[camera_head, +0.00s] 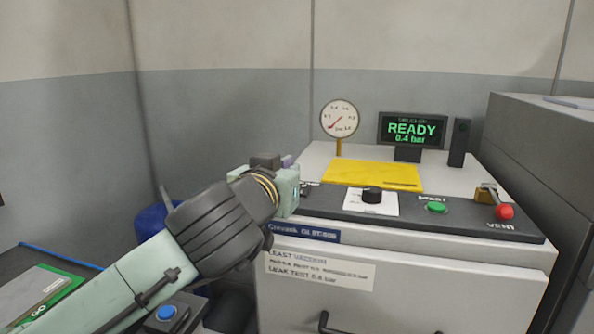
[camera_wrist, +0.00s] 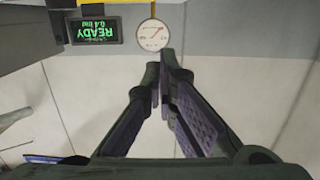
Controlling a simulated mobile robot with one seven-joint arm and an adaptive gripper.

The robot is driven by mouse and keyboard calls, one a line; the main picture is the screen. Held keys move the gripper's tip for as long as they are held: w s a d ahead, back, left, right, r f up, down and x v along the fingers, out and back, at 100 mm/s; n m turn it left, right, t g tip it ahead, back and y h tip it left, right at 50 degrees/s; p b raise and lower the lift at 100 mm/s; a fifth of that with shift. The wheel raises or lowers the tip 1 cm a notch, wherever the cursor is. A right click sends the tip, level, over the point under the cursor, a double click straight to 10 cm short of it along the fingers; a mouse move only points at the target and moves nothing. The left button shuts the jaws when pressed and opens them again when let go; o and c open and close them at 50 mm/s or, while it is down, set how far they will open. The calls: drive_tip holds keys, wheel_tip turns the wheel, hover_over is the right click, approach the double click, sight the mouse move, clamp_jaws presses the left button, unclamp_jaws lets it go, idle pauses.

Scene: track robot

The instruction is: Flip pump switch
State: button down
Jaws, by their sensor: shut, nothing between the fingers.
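The dark control panel (camera_head: 420,220) runs along the front top of a light grey cabinet. A small dark part (camera_head: 308,186) shows at the panel's left end, beside my gripper; it may be the pump switch, but it is too small and partly hidden to tell. My gripper (camera_head: 288,161) is at the panel's left end, mostly hidden behind my wrist. In the wrist view my gripper (camera_wrist: 165,64) has its purple-padded fingers closed together at the tips, with nothing held. I cannot tell whether it touches the panel.
On the cabinet are a round gauge (camera_head: 340,118), a READY 0.4 bar display (camera_head: 411,130) and a yellow sheet (camera_head: 372,175). The panel carries a black knob (camera_head: 372,195), a green button (camera_head: 436,207), a red button (camera_head: 505,212) and a padlock (camera_head: 484,195). A grey cabinet (camera_head: 540,150) stands right.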

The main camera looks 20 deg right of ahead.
idle(0.3)
drive_tip(key=p, duration=0.4)
hover_over(304, 192)
drive_tip(key=shift+s+a+f, duration=0.15)
drive_tip(key=shift+s+f, duration=0.1)
drive_tip(key=shift+f, duration=0.15)
drive_tip(key=f, duration=0.3)
drive_tip(key=shift+w+f, duration=0.2)
drive_tip(key=shift+f, duration=0.5)
